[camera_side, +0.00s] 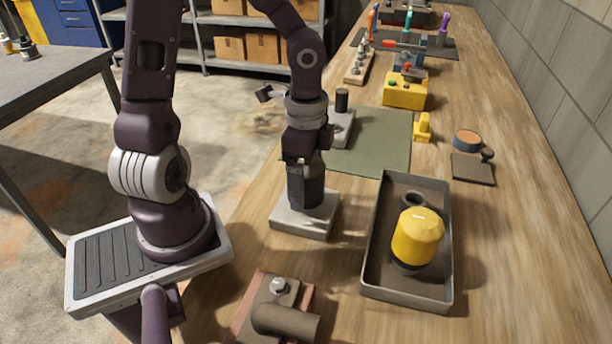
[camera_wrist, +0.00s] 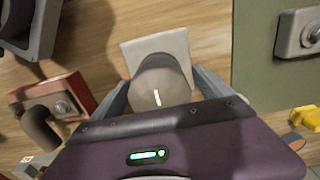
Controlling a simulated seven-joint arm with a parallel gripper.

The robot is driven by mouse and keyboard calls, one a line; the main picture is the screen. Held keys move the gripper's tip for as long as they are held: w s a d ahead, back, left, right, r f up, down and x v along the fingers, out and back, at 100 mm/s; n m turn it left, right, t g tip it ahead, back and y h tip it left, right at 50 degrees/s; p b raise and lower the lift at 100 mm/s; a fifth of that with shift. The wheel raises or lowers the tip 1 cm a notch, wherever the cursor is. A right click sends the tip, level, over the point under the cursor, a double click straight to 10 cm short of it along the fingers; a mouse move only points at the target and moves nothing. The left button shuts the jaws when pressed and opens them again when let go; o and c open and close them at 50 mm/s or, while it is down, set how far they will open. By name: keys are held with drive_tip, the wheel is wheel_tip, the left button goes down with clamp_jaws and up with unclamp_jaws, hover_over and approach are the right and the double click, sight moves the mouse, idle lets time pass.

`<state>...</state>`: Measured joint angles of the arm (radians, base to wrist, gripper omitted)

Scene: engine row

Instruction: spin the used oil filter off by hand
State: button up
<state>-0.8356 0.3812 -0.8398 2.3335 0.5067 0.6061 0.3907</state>
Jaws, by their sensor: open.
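The dark grey cylindrical oil filter (camera_side: 305,192) stands upright on a pale grey block (camera_side: 290,220) on the bench. In the wrist view its rounded top (camera_wrist: 160,82), with a small white mark, lies between my fingers. My gripper (camera_side: 305,165) points down over the filter and is open, with one finger on each side of it. The wrist view shows these fingers (camera_wrist: 163,90) beside the filter; whether they touch it I cannot tell. A yellow filter with a dark base (camera_side: 417,236) stands in the grey tray (camera_side: 447,265) to the right.
A reddish block with a brown pipe (camera_side: 285,318) sits at the front. A green mat (camera_side: 385,140) lies behind the block, with a grey block and black knob (camera_side: 341,115) on it. A yellow box (camera_side: 405,92) and a dark square pad (camera_side: 473,170) are further off.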

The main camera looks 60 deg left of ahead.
drive_tip(key=c, duration=1.8)
drive_tip(key=n, duration=0.6)
drive_tip(key=shift+r, duration=0.1)
drive_tip(key=shift+c, duration=0.2)
drive_tip(key=n, duration=1.1)
drive_tip(key=o, duration=1.9)
drive_tip(key=shift+c, duration=0.2)
